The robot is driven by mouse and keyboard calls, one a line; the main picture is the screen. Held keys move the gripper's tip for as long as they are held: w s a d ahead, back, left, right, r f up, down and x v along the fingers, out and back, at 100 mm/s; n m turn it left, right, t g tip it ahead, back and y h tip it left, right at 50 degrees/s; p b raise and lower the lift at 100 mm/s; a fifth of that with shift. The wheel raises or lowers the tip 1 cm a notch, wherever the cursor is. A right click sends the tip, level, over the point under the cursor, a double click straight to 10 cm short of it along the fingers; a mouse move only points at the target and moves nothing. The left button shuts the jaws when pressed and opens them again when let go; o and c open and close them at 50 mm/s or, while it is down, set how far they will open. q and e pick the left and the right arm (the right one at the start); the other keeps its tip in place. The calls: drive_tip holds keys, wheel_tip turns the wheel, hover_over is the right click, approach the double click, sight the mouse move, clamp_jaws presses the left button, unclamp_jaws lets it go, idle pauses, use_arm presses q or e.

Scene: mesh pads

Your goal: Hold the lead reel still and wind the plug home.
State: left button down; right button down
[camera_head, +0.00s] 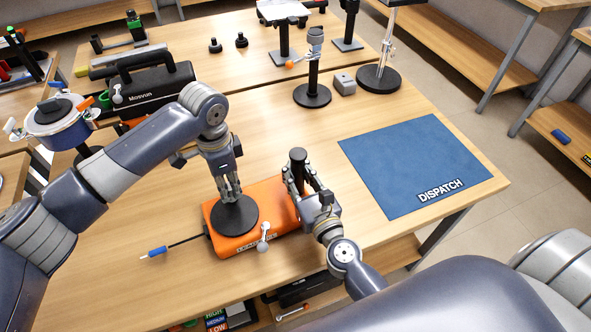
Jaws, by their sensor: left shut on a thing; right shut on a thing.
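The lead reel is an orange case (270,205) lying on the wooden table, with a round black disc (238,216) on its left part. A white-knobbed piece (263,243) shows at its front edge. A black lead runs from its left side to the blue plug (154,252), which lies on the table. My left gripper (231,196) points down, shut on a part of the reel at the black disc; its fingers hide that part. My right gripper (299,181) is shut on the upright black handle (298,157) at the reel's right end.
A blue mat marked DISPATCH (415,165) lies clear on the right. A black stand (312,92), a small grey block (344,83) and a round-based stand (379,79) are behind. A black Mosvun case (150,88) and a blue drum (58,128) are at the back left.

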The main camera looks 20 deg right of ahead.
use_arm(q)
drive_tip(key=shift+d, duration=0.1)
use_arm(e)
drive_tip(key=shift+s+f, duration=0.1)
drive_tip(key=shift+f, duration=0.25)
use_arm(q)
drive_tip(key=shift+s+d, duration=0.2)
drive_tip(key=shift+d, duration=0.3)
drive_tip(key=shift+s+d, duration=0.2)
drive_tip(key=shift+d, duration=0.25)
drive_tip(key=shift+s+d, duration=0.5)
drive_tip(key=shift+s, duration=0.1)
drive_tip(key=shift+s+d, duration=0.15)
drive_tip(key=shift+s, duration=0.1)
